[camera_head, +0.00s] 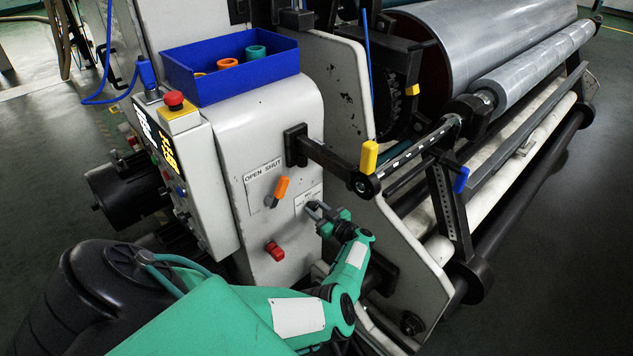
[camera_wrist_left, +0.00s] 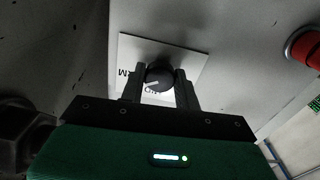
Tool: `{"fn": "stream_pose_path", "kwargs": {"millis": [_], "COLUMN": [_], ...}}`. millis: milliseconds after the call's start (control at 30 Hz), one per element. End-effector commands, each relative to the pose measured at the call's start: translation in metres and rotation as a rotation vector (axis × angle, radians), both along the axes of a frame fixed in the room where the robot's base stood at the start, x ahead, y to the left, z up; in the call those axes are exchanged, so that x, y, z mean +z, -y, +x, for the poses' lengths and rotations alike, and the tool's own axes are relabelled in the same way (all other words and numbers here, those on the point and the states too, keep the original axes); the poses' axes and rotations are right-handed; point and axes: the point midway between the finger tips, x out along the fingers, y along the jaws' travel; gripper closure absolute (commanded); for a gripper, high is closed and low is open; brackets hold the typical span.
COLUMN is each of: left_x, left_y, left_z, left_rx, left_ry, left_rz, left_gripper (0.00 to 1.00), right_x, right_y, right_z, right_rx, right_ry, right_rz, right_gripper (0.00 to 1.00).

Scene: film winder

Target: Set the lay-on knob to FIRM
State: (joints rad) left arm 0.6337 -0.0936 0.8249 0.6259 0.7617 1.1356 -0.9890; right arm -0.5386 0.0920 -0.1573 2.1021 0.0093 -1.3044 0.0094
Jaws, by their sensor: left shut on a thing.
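The lay-on knob (camera_wrist_left: 158,77) is a dark round knob with a white pointer line. It sits on a white label plate (camera_wrist_left: 192,52), which also shows on the grey cabinet front in the head view (camera_head: 312,192). My left gripper (camera_head: 316,208) reaches the plate from the lower right. In the left wrist view the fingers (camera_wrist_left: 167,86) are shut on the knob, one on each side. The pointer line slants toward the lower left of that view. A few letters show beside and below the knob; the rest is hidden by the fingers. My right gripper is not in view.
An orange OPEN/SHUT lever (camera_head: 281,187) is just left of the plate. A red knob (camera_head: 274,250) sits below it. A black arm with a yellow grip (camera_head: 369,157) juts out above right. A blue tray (camera_head: 230,72) rests on the cabinet.

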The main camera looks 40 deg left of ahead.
Motion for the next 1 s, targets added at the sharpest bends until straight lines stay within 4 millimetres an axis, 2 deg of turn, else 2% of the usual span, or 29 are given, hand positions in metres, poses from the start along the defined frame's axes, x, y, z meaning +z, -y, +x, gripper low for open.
{"fn": "stream_pose_path", "kwargs": {"millis": [500, 533, 600, 633, 1000], "left_x": [-0.0008, -0.0008, -0.0007, -0.0007, 0.0002], "left_y": [0.0006, 0.0006, 0.0006, 0.0005, 0.0019], "left_z": [-0.0002, -0.0001, -0.0001, -0.0001, -0.0011], "left_rx": [-0.001, -0.001, -0.001, 0.0, -0.001], "left_ry": [-0.018, -0.018, -0.018, -0.018, -0.016], "left_rz": [0.001, 0.001, 0.001, 0.001, 0.0], "left_gripper": [0.91, 0.62, 0.48, 0.46, 0.46], "right_x": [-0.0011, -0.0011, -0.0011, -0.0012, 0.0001], "right_y": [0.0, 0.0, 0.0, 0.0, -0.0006], "right_z": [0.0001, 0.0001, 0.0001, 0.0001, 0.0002], "right_rx": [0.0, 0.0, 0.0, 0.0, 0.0], "right_ry": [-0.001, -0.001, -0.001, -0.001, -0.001], "right_rz": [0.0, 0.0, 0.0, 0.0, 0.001], "right_gripper": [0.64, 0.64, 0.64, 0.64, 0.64]}}
